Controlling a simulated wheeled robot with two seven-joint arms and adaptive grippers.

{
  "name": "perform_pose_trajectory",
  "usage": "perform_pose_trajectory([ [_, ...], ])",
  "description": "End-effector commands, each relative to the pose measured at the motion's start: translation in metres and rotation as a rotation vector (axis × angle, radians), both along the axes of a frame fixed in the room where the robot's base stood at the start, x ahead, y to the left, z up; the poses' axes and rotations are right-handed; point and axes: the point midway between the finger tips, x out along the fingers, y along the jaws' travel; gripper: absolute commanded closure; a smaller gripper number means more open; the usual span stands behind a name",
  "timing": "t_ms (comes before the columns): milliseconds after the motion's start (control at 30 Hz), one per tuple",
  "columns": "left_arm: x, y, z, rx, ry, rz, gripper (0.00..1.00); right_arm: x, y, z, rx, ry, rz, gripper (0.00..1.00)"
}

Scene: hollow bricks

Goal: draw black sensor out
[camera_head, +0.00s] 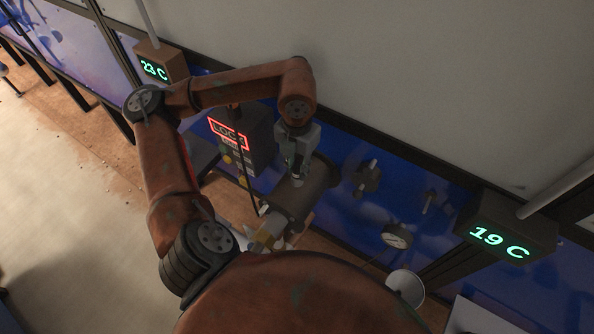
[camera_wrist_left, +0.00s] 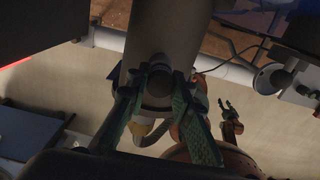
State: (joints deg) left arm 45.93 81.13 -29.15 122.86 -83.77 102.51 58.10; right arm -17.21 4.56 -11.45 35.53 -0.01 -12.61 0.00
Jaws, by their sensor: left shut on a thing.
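My left gripper (camera_head: 296,168) reaches down from above onto the dark horizontal pipe (camera_head: 318,183) in the head view. In the left wrist view its two green fingers (camera_wrist_left: 160,100) are closed around a dark round piece, which looks like the black sensor (camera_wrist_left: 157,88). The sensor sits against the pipe (camera_wrist_left: 165,30), and I cannot tell whether it is still seated. In the head view the fingers mostly hide it. My right gripper (camera_wrist_left: 229,108) is small in the left wrist view, its fingers apart and empty.
A dark box with a red LOCK display (camera_head: 229,133) stands left of the pipe. Valve handles (camera_head: 367,177) and a round gauge (camera_head: 397,236) are on the blue wall to the right. Displays read 23 C (camera_head: 154,69) and 19 C (camera_head: 499,242). A white cup-like container (camera_head: 406,287) is at lower right.

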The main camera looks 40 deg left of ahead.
Motion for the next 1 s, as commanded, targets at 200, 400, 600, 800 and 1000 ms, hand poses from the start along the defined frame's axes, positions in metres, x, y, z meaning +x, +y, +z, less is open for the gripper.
perform_pose_trajectory([
  [200, 0.0, 0.0, 0.004, 0.0, 0.0, 0.0, 1.0, 0.0, 0.0, 0.002, 0.0, 0.0, 0.0, 0.6],
  [400, 0.0, 0.0, 0.009, 0.0, 0.0, 0.0, 1.0, 0.0, 0.0, 0.005, 0.0, 0.0, 0.0, 0.6],
  [600, 0.0, 0.0, 0.015, 0.0, -0.001, 0.0, 1.0, 0.0, 0.0, 0.008, 0.0, -0.001, 0.0, 0.6],
  [800, 0.0, 0.0, 0.021, 0.0, -0.001, 0.0, 1.0, 0.0, 0.0, 0.011, 0.0, -0.001, 0.0, 0.6],
  [1000, 0.0, 0.0, 0.027, 0.0, -0.001, 0.0, 1.0, 0.001, 0.0, 0.014, 0.0, -0.001, 0.0, 0.6],
])
